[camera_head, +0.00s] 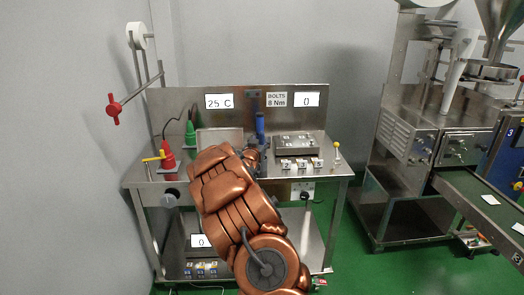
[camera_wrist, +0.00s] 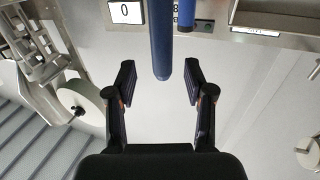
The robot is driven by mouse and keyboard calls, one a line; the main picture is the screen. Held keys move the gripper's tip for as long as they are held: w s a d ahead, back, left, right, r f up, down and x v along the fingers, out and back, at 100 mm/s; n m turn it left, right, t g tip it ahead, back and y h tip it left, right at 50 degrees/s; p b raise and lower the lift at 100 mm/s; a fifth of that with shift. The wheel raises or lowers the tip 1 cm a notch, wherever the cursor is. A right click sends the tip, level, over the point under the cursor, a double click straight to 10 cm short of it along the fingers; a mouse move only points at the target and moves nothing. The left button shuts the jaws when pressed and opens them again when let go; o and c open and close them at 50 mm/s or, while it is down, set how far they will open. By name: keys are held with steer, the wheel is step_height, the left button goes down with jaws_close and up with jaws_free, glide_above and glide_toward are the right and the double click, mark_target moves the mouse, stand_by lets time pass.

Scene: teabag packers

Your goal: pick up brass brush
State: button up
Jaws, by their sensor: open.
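My gripper (camera_wrist: 160,82) is open in the wrist view, its two dark fingers apart. A long blue handle (camera_wrist: 161,40) comes down from the top between them, with a gap on each side; its end is near the fingertips. I see no bristles, so I cannot tell whether it belongs to the brass brush. A second, shorter blue piece (camera_wrist: 186,14) is just to its right. In the head view a blue handle (camera_head: 260,124) stands upright at the back of the steel bench (camera_head: 335,168), just beyond my gripper, which my copper-coloured arm partly hides.
A red cone-shaped holder (camera_head: 168,159) and a green one (camera_head: 191,135) stand left of my arm. A steel block (camera_head: 297,145) and several numbered tags (camera_head: 301,164) are to the right. A red-handled lever (camera_head: 114,108) juts out at left. A packing machine (camera_head: 425,135) stands at right.

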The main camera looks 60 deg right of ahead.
mark_target(261, 137)
steer(key=shift+w+d+r, duration=0.3)
steer(key=shift+w+d, duration=0.1)
steer(key=shift+d, duration=0.35)
steer(key=shift+p+x, duration=0.45)
steer(key=shift+x, duration=0.7)
jaws_close()
